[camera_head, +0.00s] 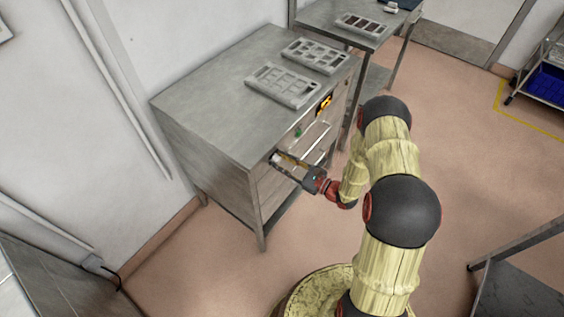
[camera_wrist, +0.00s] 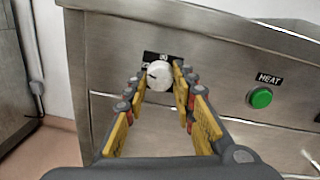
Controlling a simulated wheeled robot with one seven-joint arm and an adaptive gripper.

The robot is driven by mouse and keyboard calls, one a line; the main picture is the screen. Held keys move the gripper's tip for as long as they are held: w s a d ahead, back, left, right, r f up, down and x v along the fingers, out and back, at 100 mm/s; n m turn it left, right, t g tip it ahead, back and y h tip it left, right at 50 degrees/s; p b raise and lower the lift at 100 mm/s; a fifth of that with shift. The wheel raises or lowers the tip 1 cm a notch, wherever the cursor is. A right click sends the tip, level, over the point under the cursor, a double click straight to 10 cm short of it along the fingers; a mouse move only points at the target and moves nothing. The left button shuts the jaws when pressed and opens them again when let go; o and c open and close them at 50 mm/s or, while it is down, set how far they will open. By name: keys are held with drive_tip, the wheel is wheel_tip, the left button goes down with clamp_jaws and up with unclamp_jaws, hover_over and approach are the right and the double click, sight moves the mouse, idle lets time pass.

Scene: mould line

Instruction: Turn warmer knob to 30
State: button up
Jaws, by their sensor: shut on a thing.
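The warmer (camera_head: 215,95) is a steel cabinet against the wall, with its control panel facing my arm. Its white round knob (camera_wrist: 159,76) is on the front panel in the wrist view, with a black label plate behind it. A dark pointer mark shows on the knob, but I cannot read the scale. My gripper (camera_wrist: 159,82) has its yellow-padded fingers on both sides of the knob and is shut on it. In the head view my gripper (camera_head: 283,160) reaches the front of the cabinet, and the knob is too small to make out there.
A green button (camera_wrist: 260,98) under a "MEAT" label (camera_wrist: 269,79) is right of the knob. Two grey moulds (camera_head: 283,86) (camera_head: 315,56) lie on top. A second table (camera_head: 345,22) stands behind.

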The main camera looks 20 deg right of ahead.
drive_tip(key=shift+m, duration=0.3)
drive_tip(key=m+p, duration=0.1)
drive_tip(key=m, duration=0.5)
drive_tip(key=shift+p, duration=0.4)
drive_tip(key=m+p, duration=0.1)
drive_tip(key=m, duration=0.6)
drive_tip(key=shift+t+p, duration=0.3)
drive_tip(key=shift+t, duration=0.1)
drive_tip(key=shift+m, duration=0.3)
drive_tip(key=o, duration=1.2)
drive_tip(key=shift+c, duration=0.2)
drive_tip(key=shift+s, duration=0.1)
drive_tip(key=v, duration=1.1)
drive_tip(key=shift+s+d, duration=0.2)
drive_tip(key=shift+s, duration=0.2)
